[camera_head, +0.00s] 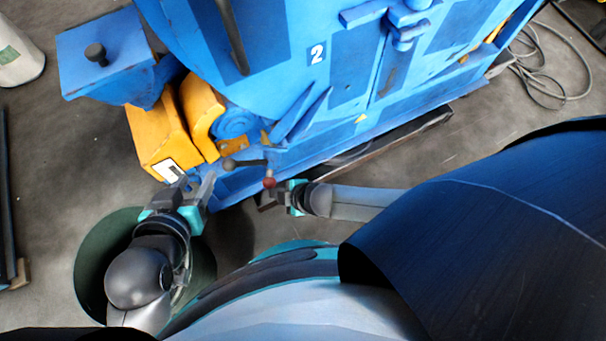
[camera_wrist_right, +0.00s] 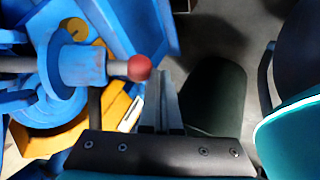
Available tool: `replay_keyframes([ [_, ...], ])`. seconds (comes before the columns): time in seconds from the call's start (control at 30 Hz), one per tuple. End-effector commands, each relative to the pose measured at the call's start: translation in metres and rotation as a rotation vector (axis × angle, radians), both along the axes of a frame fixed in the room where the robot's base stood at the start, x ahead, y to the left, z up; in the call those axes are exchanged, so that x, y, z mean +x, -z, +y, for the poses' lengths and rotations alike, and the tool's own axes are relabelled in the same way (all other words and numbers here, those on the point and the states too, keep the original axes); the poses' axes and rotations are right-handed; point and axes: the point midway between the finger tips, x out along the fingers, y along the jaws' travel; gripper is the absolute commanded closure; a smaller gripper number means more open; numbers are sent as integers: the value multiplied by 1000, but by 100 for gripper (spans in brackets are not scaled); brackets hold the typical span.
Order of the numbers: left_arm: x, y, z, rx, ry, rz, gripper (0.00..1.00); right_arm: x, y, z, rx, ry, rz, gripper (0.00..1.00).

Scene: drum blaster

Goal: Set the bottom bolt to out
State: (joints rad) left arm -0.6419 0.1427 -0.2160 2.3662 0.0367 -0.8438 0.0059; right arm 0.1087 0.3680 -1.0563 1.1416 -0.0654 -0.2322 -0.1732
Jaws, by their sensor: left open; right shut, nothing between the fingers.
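The blue machine (camera_head: 280,60) fills the top of the head view, with door latch hardware (camera_head: 406,33) at its upper right. I cannot tell which part is the bottom bolt. My left gripper (camera_head: 198,187) is open and empty below the yellow housing.
A yellow housing (camera_head: 160,135) and a blue box with a black knob (camera_head: 105,65) stand on the machine's left. A dark green drum (camera_head: 88,270) stands under my left arm. A cable (camera_head: 540,75) lies on the floor at right.

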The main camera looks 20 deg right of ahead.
Motion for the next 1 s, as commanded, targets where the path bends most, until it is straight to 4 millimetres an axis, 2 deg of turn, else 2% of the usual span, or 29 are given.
replay_keyframes([
  [0.4, 4, -2, -8, -34, 8, -63, 49, 3, 6, 2, 2, 1, -2, 100],
  [0.8, 4, -2, -8, -31, 9, -59, 49, 3, 5, 1, 2, 1, -3, 100],
  [1.0, 1, -2, -1, -5, 1, -13, 49, 2, 2, -1, 2, 1, -3, 100],
])
